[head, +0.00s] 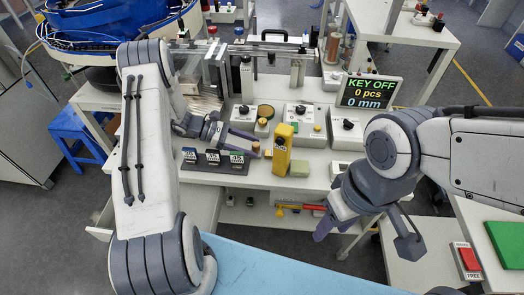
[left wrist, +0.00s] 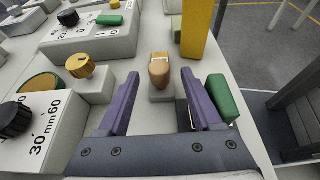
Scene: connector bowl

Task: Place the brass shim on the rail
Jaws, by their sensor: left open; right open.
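I cannot make out the brass shim for certain in either view. A black rack (head: 212,167) on the bench holds small number-labelled blocks. A metal rail (head: 262,48) runs along the back of the bench; I cannot tell whether it is the task's rail. My left gripper (head: 240,143) is open over the bench beside the rack. In the left wrist view, the left gripper (left wrist: 160,82) has its purple fingers apart, with a wooden-topped knob (left wrist: 159,70) beyond and between the tips, apparently untouched. My right gripper (head: 366,236) is open and empty at the bench's front right.
A yellow post (head: 282,150) and olive block (head: 299,169) stand close right of my left gripper. Grey control boxes (head: 300,122) with knobs stand behind. A display (head: 370,92) reads KEY OFF, 0 pcs, 0 mm. A green block (left wrist: 222,98) is beside the right finger.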

